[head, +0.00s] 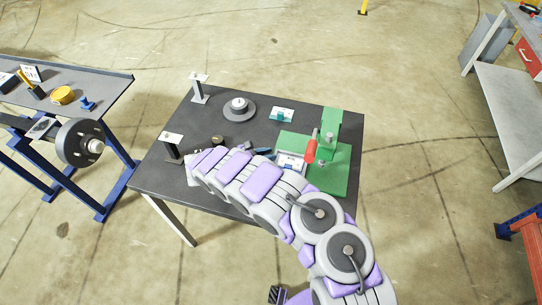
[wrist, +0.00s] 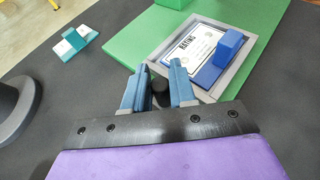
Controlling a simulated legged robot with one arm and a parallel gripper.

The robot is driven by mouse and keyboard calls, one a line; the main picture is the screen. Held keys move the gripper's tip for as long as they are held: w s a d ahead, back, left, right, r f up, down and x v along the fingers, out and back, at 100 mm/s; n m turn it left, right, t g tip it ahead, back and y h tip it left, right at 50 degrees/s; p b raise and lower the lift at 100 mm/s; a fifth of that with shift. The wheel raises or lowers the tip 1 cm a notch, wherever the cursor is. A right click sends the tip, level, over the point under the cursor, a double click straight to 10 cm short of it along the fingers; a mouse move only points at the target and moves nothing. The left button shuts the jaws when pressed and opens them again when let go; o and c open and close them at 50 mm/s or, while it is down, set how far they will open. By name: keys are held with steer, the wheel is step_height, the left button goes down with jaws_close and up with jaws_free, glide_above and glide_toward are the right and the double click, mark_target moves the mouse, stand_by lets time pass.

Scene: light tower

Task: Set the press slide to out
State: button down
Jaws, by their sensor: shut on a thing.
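The press has a green base (head: 337,178) with a red handle (head: 311,150) on the right of the dark table. Its slide appears to be the grey-framed tray (wrist: 238,83), which holds a white printed card (wrist: 190,50) and a blue block (wrist: 222,55). In the head view the tray (head: 291,163) lies partly behind my arm. In the wrist view the tray's near end reaches past the green base. My gripper (wrist: 160,92) has its blue fingers around a dark knob (wrist: 159,84) at the tray's near edge. The knob's lower part is hidden by my gripper.
A teal-and-white fixture (head: 281,115) and a round grey dial (head: 238,106) stand on the dark table (head: 190,120) left of the press. Two posts with white tops stand on its left side. A second bench (head: 100,85) stands further left. Open floor surrounds the table.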

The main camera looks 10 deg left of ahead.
steer(key=shift+a, duration=0.3)
steer(key=c, duration=1.2)
jaws_free()
steer(key=shift+s+a+y, duration=0.1)
steer(key=shift+y, duration=0.2)
steer(key=shift+o, duration=0.9)
steer(key=shift+a+f, duration=0.1)
steer(key=shift+a, duration=0.25)
steer(key=shift+d, duration=0.2)
steer(key=shift+s+a+r, duration=0.1)
steer(key=shift+s+r, duration=0.15)
steer(key=shift+r, duration=0.05)
steer(key=f+v, duration=0.1)
steer(key=v, duration=1.6)
steer(key=shift+w+a+p, duration=0.2)
steer(key=shift+a+p, duration=0.15)
steer(key=shift+p, duration=0.05)
steer(key=shift+a, duration=0.15)
